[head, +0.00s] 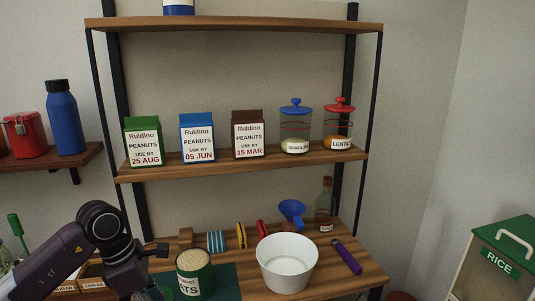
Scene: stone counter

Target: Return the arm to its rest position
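My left arm (99,226) comes in from the lower left. It bends at a dark round joint and reaches down over the left part of the wooden counter. My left gripper (143,269) is at the bottom of the head view, just left of an open green can of oats (195,283). Its fingers are partly cut off and dark against the clutter, so I cannot tell whether they are open or shut. I see nothing clearly held. My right arm and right gripper are not in view.
Three peanut cartons (197,138) and two lidded jars (295,130) fill the shelf above. A rice bin (495,262) is at right.

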